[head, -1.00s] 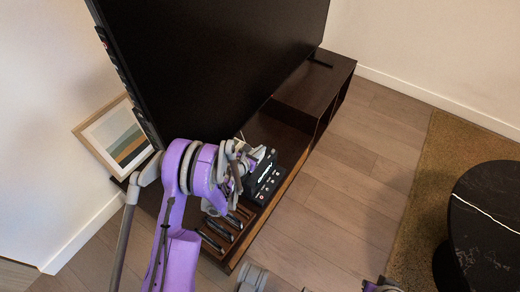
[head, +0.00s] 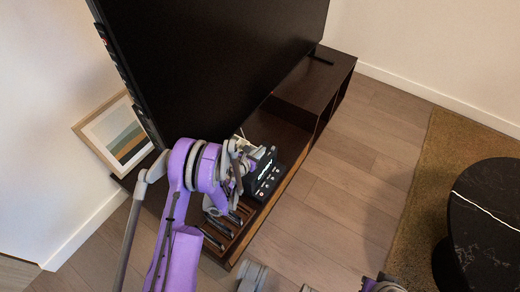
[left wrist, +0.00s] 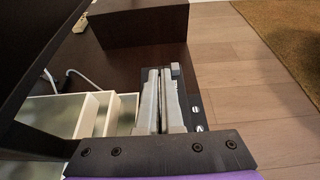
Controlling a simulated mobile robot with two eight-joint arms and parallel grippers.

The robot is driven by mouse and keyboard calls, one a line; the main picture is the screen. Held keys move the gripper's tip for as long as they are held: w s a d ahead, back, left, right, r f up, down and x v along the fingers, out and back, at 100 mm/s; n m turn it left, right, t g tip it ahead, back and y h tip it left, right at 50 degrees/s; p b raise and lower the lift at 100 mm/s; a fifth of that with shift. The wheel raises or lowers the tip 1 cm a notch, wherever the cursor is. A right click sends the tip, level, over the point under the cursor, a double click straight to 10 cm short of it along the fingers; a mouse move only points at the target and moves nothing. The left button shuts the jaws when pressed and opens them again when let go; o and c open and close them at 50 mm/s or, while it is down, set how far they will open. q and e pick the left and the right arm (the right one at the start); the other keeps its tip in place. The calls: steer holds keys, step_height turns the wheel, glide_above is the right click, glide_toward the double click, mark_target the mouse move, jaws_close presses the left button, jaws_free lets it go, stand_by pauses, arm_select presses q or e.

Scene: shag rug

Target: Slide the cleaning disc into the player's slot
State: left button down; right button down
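The player (head: 266,172) is a small black box with white markings and buttons on the low dark cabinet, in front of the big screen. My left gripper (head: 243,166) is at its left side in the head view, partly covering it. In the left wrist view the two grey fingers (left wrist: 157,98) are close together with a narrow gap, beside the dark player front with round silver buttons (left wrist: 196,110). I cannot make out the cleaning disc or anything between the fingers. The slot is hidden.
The large black screen (head: 215,55) rises right behind the work spot. Pale boxes (left wrist: 60,112) and a white cable (left wrist: 80,76) lie left of my fingers. The wood floor (head: 330,200) is clear.

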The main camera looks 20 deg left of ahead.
arm_select(q)
steer(key=shift+f, duration=1)
steer(key=c, duration=1)
jaws_free()
